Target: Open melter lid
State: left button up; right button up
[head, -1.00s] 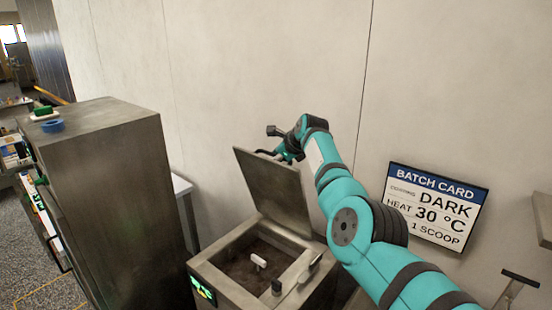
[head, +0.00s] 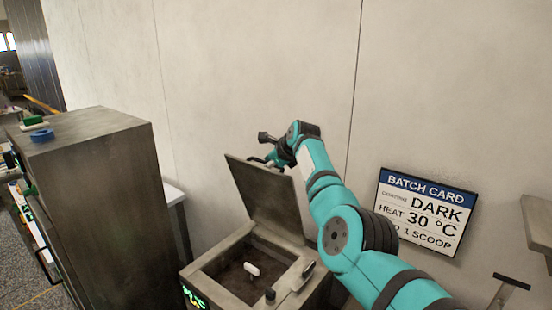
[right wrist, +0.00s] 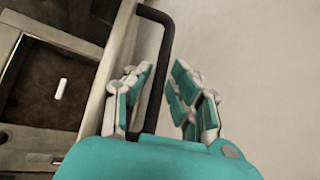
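The melter (head: 228,290) is a square metal box with its lid (head: 258,192) raised, leaning back near upright on the hinge side. Brown contents and a small white piece (head: 252,269) show inside the opening. My right gripper (head: 275,161) is at the lid's upper edge; its fingers are small and partly hidden there. In the right wrist view my right gripper (right wrist: 160,100) has its fingers spread apart. My left gripper is not in view.
A tall metal cabinet (head: 100,200) stands left of the melter, with a blue roll (head: 42,135) on top. A pale wall (head: 250,70) is close behind the lid. A batch card sign (head: 425,212) hangs at right, and a shelf edge (head: 538,225) juts in at far right.

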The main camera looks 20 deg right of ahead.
jog(key=v, duration=1.2)
jog(key=shift+a, duration=0.1)
